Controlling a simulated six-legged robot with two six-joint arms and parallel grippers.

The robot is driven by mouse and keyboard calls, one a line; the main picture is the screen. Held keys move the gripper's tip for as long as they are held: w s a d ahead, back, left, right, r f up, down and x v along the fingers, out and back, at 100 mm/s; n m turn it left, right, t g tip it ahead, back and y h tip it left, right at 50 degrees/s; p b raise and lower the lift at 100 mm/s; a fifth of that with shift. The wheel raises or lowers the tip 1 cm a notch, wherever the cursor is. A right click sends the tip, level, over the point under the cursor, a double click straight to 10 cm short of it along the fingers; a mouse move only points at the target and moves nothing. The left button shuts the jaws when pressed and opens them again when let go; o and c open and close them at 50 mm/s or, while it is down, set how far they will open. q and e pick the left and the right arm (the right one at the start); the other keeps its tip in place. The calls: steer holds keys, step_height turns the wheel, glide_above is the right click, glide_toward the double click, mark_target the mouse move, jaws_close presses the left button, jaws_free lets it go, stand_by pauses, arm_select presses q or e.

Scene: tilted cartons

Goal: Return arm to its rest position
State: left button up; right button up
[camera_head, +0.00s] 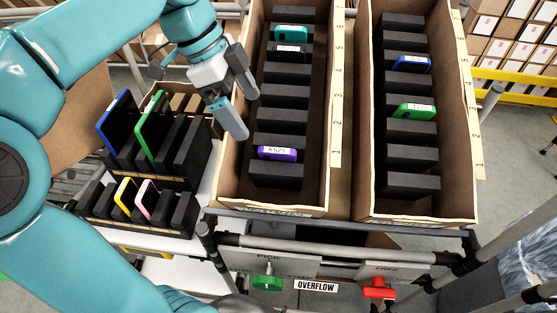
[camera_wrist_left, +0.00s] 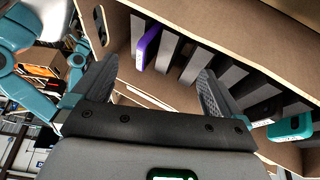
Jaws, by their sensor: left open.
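My left gripper (camera_head: 240,110) is open and empty, above the left wall of the middle carton (camera_head: 312,190) in the head view. In the left wrist view its two fingers (camera_wrist_left: 155,88) stand wide apart with nothing between them. The purple phone (camera_wrist_left: 147,48) and the teal phone (camera_wrist_left: 290,127) also show in the left wrist view. My right gripper is not in view.
A right carton (camera_head: 362,150) holds a blue phone (camera_head: 411,63) and a green phone (camera_head: 414,111). A black rack (camera_head: 130,175) with blue, green, yellow and pink devices stands at left, under my arm. An OVERFLOW sign (camera_head: 316,286) and green and red knobs line the front.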

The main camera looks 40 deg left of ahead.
arm_select(q)
steer(key=p+v, duration=0.5)
steer(key=v, duration=0.5)
steer(key=shift+d, duration=0.15)
